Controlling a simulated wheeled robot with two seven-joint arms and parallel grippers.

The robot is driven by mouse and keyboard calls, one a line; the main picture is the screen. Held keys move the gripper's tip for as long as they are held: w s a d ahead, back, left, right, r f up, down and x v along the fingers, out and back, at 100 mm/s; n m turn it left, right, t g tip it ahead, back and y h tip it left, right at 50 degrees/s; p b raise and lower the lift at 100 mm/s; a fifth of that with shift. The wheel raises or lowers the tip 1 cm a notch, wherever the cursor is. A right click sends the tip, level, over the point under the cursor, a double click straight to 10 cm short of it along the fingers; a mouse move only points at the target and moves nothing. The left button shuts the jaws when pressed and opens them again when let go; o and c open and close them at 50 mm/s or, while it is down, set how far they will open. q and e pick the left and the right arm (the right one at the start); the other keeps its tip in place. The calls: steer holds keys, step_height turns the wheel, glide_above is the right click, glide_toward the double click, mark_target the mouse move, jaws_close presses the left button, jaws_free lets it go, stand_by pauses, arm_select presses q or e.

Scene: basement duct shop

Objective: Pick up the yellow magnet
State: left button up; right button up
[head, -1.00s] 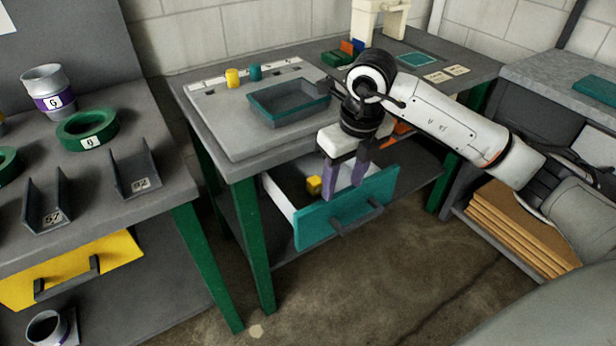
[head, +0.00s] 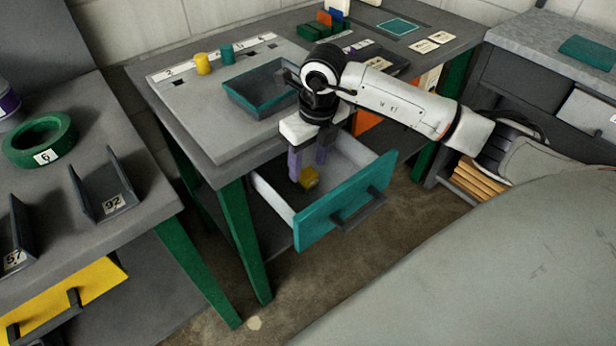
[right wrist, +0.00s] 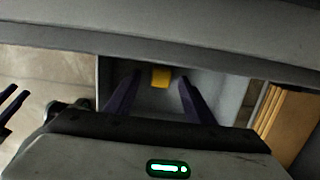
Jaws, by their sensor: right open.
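The yellow magnet (head: 309,179), a small yellow block, lies on the floor of the open drawer (head: 345,205) with the teal front. My right gripper (head: 309,168) points down into the drawer. Its two purple fingers are apart, close at the magnet. In the right wrist view the magnet (right wrist: 161,77) shows between the spread fingers of my right gripper (right wrist: 160,84), near their tips, and nothing is gripped. I cannot tell whether a finger touches it. My left gripper is not seen in the head view.
The drawer walls and the bench top (head: 215,125) edge surround my right gripper closely. On the bench stand a yellow cylinder (head: 202,64), a teal cylinder (head: 227,54) and a tray (head: 262,88). A side bench with a green ring (head: 38,139) is at the left.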

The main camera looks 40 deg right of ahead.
mark_target(309, 172)
step_height(309, 172, down, 4)
steer(key=shift+w+d+f, duration=0.1)
steer(key=shift+w+f, duration=0.05)
steer(key=c, duration=1.1)
